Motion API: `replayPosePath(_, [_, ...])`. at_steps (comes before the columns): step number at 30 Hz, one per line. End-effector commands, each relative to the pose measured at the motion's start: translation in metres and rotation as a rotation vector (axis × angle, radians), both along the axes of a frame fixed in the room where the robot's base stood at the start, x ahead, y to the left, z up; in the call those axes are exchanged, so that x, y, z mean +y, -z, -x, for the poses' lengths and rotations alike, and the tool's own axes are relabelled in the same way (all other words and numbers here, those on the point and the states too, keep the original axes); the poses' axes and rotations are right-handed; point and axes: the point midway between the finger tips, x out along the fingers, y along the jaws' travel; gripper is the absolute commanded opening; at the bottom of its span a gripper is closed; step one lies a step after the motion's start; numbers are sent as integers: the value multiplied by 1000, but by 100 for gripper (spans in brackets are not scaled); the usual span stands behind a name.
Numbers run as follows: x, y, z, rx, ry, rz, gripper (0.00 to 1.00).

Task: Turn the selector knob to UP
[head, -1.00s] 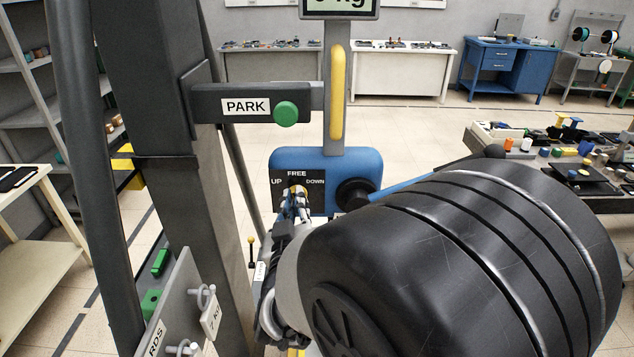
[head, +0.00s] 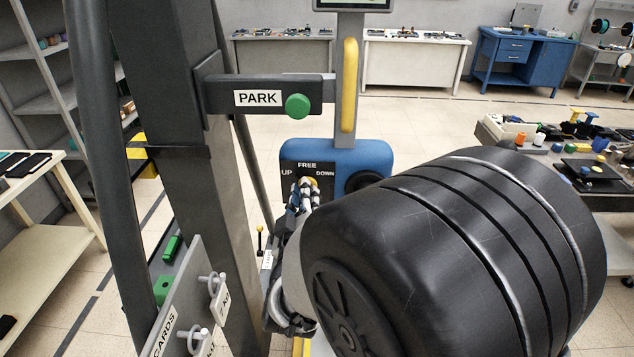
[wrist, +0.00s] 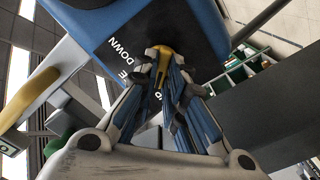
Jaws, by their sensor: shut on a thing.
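The selector knob (head: 313,182) is small and yellow, on a dark plate (head: 287,188) lettered UP at left, FREE at top and DOWN at right. The plate is on a blue housing (head: 352,152). My gripper (head: 306,185) is shut on the knob, its fingers hiding much of it. In the wrist view the yellow knob (wrist: 160,56) sits between the two fingertips of my gripper (wrist: 163,68); DOWN is legible, and the other labels are partly covered. I cannot tell exactly which label the knob points to.
A large black ribbed drum (head: 470,250) fills the right foreground. A PARK bar with a green button (head: 297,106) and a yellow handle (head: 349,85) stand above the housing. A grey column (head: 180,180) stands left. A cards panel (head: 180,315) is at lower left.

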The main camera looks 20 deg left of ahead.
Motion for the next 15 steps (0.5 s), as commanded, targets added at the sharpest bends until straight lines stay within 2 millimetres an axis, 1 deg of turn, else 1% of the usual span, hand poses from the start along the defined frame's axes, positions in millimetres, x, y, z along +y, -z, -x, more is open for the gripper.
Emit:
replayPosePath(5, [0, -1, 0, -4, 0, 2, 0])
replayPosePath(6, [0, -1, 0, -4, -1, 2, 13])
replayPosePath(14, [0, -1, 0, -2, 0, 2, 30])
replayPosePath(15, [0, 0, 0, -2, 0, 2, 31])
